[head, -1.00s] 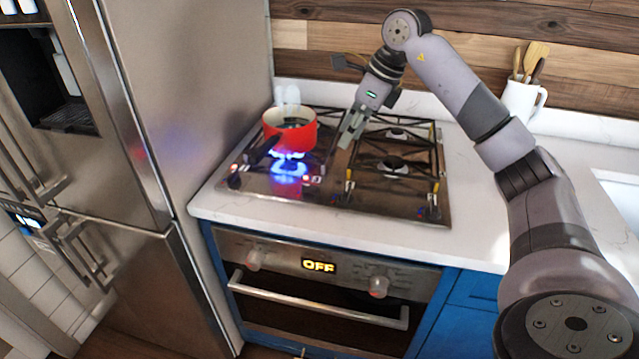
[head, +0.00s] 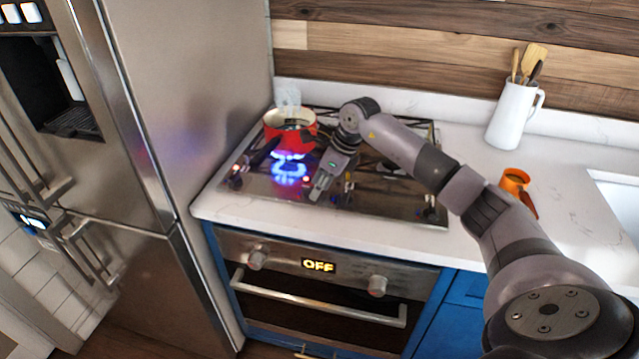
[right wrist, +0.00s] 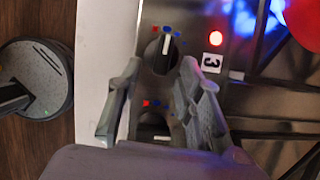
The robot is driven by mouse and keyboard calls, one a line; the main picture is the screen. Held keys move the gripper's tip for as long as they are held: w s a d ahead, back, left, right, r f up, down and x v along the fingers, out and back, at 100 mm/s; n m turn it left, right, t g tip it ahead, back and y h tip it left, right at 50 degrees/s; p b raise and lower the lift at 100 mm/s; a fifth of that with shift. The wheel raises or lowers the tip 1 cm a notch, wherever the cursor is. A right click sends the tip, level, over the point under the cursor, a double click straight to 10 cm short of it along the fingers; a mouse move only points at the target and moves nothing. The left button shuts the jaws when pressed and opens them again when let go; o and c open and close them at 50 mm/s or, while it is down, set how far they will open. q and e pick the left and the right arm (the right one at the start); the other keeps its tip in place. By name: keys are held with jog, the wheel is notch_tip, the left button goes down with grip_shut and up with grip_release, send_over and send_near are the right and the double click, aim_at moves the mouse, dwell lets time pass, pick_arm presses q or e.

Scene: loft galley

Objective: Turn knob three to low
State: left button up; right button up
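Knob three (right wrist: 162,52) is a black dial with a white pointer line, next to a "3" label (right wrist: 211,62) and a lit red light (right wrist: 215,38). One red and several blue marks lie around its far side. The pointer runs up the picture, between the marks. My right gripper (right wrist: 160,70) is open, its fingertips either side of the knob's near end in the picture; contact cannot be told. In the head view my right gripper (head: 320,188) hangs over the cooktop's front strip and hides the knob there. My left gripper is not in view.
A second knob (right wrist: 153,128) lies between the fingers, partly hidden. An orange mug (head: 514,181) and white jug (head: 512,115) stand on the counter right.

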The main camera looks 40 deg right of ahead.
jog(key=shift+f, duration=0.1)
jog(key=shift+c, duration=0.4)
grip_shut()
